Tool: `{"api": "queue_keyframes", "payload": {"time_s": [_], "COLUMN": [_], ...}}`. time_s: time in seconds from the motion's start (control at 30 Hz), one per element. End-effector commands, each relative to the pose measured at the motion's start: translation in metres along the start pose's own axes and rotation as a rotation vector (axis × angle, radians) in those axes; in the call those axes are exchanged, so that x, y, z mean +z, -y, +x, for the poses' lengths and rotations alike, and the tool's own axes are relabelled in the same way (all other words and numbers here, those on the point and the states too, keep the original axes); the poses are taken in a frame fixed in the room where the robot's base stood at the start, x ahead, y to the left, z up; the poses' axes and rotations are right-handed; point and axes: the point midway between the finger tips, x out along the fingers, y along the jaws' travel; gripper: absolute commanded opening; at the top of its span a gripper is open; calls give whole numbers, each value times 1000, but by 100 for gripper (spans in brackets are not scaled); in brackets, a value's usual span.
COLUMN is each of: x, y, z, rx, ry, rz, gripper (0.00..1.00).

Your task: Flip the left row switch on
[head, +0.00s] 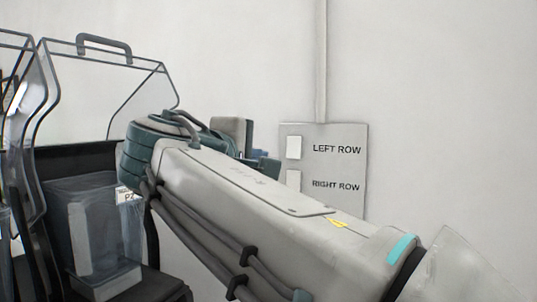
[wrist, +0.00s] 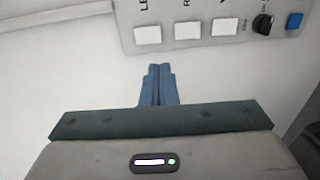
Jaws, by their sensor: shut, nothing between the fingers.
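The left row switch (head: 294,147) is a white rectangle beside the words LEFT ROW on a grey wall panel (head: 340,166). In the wrist view, the leftmost white switch (wrist: 147,35), under a cut-off label starting "LE", appears to be the same one. I cannot tell its on or off position. My gripper (wrist: 160,68) is shut and empty, its blue fingers pressed together. In the wrist view the fingertips sit below the panel's edge, nearest the leftmost switch and slightly right of it, with a visible gap. In the head view my arm partly covers the gripper.
The right row switch (head: 294,181) is just below the left one in the head view. The wrist view also shows a third white switch (wrist: 225,27), a black knob (wrist: 262,24) and a blue button (wrist: 294,20). A clear-walled machine (head: 95,220) stands at left.

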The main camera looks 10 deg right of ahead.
Motion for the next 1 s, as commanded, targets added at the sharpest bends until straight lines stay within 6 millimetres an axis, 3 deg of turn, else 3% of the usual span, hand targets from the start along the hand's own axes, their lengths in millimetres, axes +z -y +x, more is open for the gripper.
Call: {"api": "queue_keyframes", "payload": {"time_s": [0.47, 0.63, 1.0], "x": [-1, 0, 0], "y": [-4, -5, -7], "z": [5, 31, 108], "rx": [10, 9, 9], "ry": [1, 4, 3], "rz": [-1, -2, -3], "gripper": [0, 0, 0]}}
